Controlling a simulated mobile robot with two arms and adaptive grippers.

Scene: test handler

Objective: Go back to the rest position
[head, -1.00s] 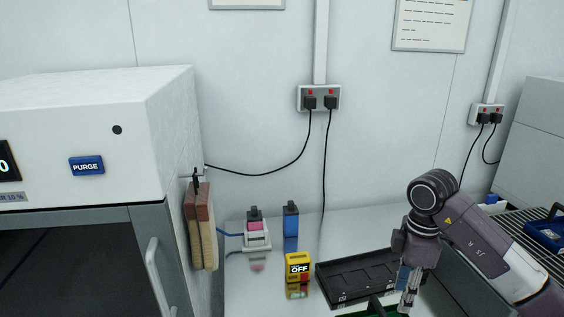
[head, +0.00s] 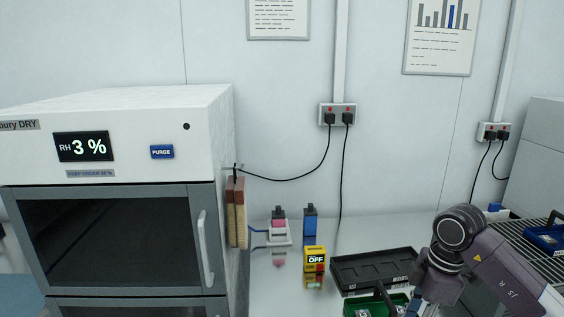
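My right arm comes in from the right and bends down over the right part of the bench (head: 270,300). Its gripper lies at or below the bottom edge of the head view, and its fingertips do not show. A green tray (head: 352,309) sits at the bottom edge, just left of this arm. A black tray (head: 345,275) lies behind the green one, left of the arm's wrist. My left arm and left gripper are not in the head view.
A white dry cabinet (head: 120,115) with its door closed stands at left, a brush (head: 236,212) hanging on its side. A yellow OFF box (head: 315,257) and a blue bottle-like item (head: 310,222) stand mid-bench. A rack with a blue bin (head: 545,238) is at far right.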

